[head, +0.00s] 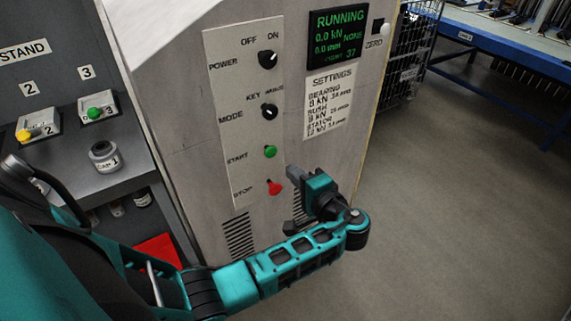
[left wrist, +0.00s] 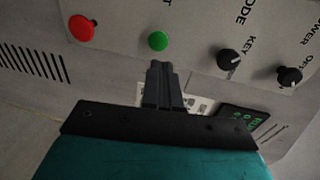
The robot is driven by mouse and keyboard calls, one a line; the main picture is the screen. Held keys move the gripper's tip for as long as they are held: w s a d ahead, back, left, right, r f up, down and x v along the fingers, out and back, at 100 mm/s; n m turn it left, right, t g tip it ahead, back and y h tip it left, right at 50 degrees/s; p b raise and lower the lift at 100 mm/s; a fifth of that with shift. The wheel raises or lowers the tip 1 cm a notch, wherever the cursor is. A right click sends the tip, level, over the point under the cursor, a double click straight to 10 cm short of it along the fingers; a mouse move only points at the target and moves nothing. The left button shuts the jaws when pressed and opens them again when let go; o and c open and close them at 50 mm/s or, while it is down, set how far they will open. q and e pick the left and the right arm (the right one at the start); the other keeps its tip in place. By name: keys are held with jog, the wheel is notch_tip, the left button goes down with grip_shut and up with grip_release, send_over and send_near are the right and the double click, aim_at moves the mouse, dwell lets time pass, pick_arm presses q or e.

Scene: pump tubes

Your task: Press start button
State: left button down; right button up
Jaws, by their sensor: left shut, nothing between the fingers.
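The green start button (head: 270,151) is on the white control panel (head: 228,120) of the grey machine, beside the label START. The red stop button (head: 274,187) is below it. My left gripper (head: 291,172) is in front of the panel, to the lower right of the green button. In the left wrist view the shut fingertips (left wrist: 161,66) point towards the panel just below the green button (left wrist: 158,41), and the red button (left wrist: 82,28) is to the left. I cannot tell whether the fingers touch the panel. The display (head: 338,36) reads RUNNING. My right gripper is not in view.
Two black knobs, power (head: 268,60) and mode (head: 269,112), are above the buttons. A shelf with a small canister (head: 105,156) and stand buttons is at the left. Open floor (head: 470,190) is to the right, with a blue bench (head: 500,45) at the back.

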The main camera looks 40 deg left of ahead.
pick_arm(q)
jog(key=shift+v, duration=2.1)
jog(key=s+d+f+m+h+p, duration=0.1)
jog(key=s+d+f+h, duration=0.1)
jog(key=s+f+h, duration=0.35)
jog(key=s+d+f+m+h, duration=0.1)
jog(key=s+d+f+h, duration=0.15)
jog(key=f+h, duration=0.5)
jog(key=s+d+r+n+t+h+p, duration=0.1)
jog(key=s+d+r+n+t+h, duration=0.1)
jog(key=s, duration=0.5)
jog(key=shift+r+n+t+h, duration=0.85)
jog(key=shift+n+t+h, duration=0.25)
jog(key=shift+t+h, duration=0.1)
